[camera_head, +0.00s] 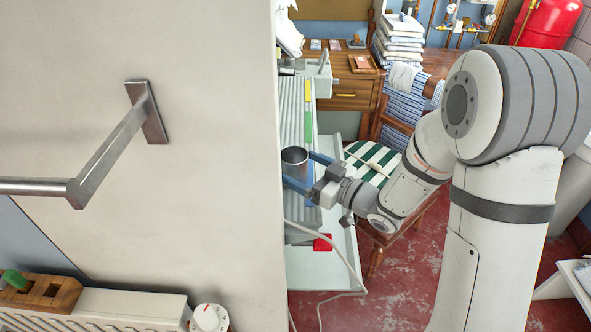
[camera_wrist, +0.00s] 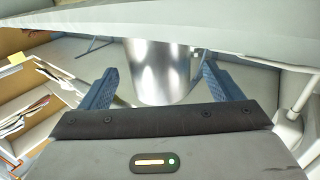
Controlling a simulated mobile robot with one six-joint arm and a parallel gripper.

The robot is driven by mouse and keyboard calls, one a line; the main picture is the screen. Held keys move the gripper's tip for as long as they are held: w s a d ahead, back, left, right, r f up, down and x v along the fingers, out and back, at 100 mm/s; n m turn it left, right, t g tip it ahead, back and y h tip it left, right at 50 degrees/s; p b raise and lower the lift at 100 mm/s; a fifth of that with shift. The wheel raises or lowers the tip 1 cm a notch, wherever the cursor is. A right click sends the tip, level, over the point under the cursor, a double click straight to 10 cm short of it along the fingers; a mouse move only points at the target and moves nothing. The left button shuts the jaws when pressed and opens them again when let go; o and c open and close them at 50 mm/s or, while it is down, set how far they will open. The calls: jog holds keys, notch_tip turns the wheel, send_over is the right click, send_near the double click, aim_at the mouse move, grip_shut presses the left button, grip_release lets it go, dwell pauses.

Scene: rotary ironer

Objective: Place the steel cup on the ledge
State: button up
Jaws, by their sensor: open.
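A narrow grey ribbed ledge (camera_head: 293,105) runs along the machine behind the cup. I cannot tell whether the cup's base rests on it.
The cream panel (camera_head: 150,210) with a metal handle (camera_head: 110,150) hides everything left of the cup. A pale lower shelf (camera_head: 335,262) with a red item (camera_head: 322,242) and a cable lies below. A chair with a striped cushion (camera_head: 372,160) stands beside my arm.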

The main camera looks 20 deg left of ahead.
aim_at(283, 159)
jog(key=x, duration=0.5)
jog(key=shift+f+p, duration=0.15)
jog(key=shift+p, duration=0.15)
jog(key=shift+c, duration=0.5)
jog(key=c, duration=1.1)
